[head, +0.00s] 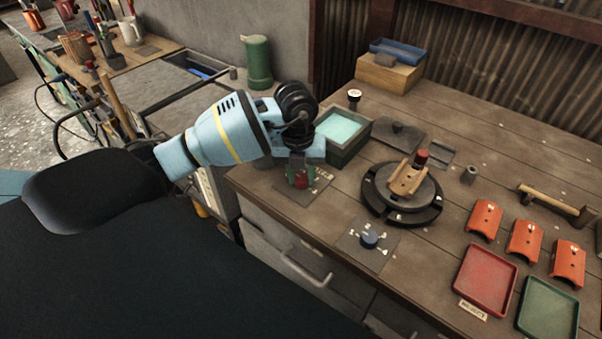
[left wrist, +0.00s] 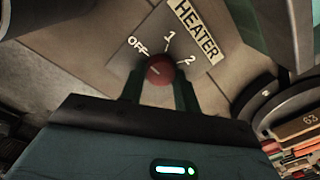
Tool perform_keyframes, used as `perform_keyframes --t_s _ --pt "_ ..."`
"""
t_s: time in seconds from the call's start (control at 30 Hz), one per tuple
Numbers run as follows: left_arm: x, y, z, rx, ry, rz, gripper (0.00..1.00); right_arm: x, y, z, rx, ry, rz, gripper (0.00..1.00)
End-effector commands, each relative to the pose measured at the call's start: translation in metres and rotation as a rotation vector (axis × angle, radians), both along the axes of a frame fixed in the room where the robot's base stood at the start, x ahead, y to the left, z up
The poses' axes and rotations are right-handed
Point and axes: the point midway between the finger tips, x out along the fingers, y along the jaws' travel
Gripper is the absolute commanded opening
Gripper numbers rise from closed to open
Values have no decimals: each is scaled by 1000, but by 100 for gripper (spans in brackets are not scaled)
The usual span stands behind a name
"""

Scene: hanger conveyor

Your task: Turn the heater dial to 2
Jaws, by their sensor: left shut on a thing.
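The heater dial is a red round knob (head: 301,181) on a grey plate near the table's left front edge. In the left wrist view the knob (left wrist: 159,69) sits on its plate (left wrist: 148,30), marked OFF, 1 and 2, beside a HEATER label (left wrist: 197,30). My left gripper (head: 300,172) points down at the dial. In the left wrist view its two green fingers (left wrist: 159,84) are shut on the knob, one on each side. A faint light mark shows on the knob, but I cannot tell which setting it points to. My right gripper is not in view.
A green-rimmed bin (head: 345,150) stands just behind my gripper. Red (head: 485,280) and green trays lie at the right front.

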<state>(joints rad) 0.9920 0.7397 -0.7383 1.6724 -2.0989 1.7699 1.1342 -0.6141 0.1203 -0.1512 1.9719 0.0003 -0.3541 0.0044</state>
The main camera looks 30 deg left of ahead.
Motion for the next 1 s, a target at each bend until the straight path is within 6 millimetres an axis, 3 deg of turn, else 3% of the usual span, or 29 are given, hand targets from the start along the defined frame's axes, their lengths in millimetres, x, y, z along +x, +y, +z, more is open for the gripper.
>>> perform_keyframes --t_s 0.37,1.0 --pt "1 1 1 0 -3 -123 9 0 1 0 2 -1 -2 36" --pt "1 2 0 0 0 -705 9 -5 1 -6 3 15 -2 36"
